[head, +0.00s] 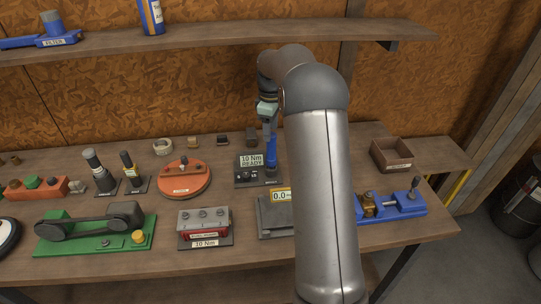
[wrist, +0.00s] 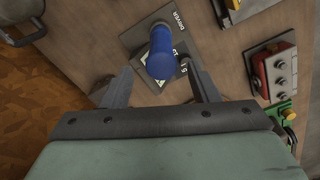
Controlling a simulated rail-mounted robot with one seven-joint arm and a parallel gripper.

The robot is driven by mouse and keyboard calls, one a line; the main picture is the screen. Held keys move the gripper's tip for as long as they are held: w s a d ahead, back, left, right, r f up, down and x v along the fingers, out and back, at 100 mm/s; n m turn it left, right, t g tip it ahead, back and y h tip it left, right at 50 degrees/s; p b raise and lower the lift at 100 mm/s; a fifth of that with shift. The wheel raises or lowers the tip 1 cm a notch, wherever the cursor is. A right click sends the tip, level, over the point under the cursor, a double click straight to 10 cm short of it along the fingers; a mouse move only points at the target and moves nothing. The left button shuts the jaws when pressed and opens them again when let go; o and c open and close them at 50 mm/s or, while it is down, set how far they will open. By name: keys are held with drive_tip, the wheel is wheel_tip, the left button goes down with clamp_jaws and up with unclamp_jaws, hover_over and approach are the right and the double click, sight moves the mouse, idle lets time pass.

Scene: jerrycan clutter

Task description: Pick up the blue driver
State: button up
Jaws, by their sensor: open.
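The blue driver (head: 271,150) stands upright in a dark dock (head: 245,181) with a "10 Nm READY" display, near the middle of the bench. In the wrist view the driver's blue handle (wrist: 159,60) points toward the camera, over the dock plate marked "DRIVER" (wrist: 133,38). My gripper (head: 268,118) is above and just behind the driver in the head view, partly covered by my arm. In the wrist view my gripper (wrist: 160,78) is open, its fingers on either side of the handle's near end. Whether they touch it cannot be told.
An orange round fixture (head: 183,180) and two black-handled tools stand left of the dock. A red block (head: 204,222) and a scale with a 0.0 readout (head: 277,215) are in front. A brown tray (head: 391,154) and a blue vise-like fixture (head: 392,203) lie right. A shelf (head: 200,38) runs above.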

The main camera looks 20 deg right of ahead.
sight(271, 144)
drive_tip(key=shift+s+f+p, duration=0.1)
drive_tip(key=shift+f+p, duration=0.75)
drive_tip(key=shift+f, duration=2.65)
drive_tip(key=c, duration=1.2)
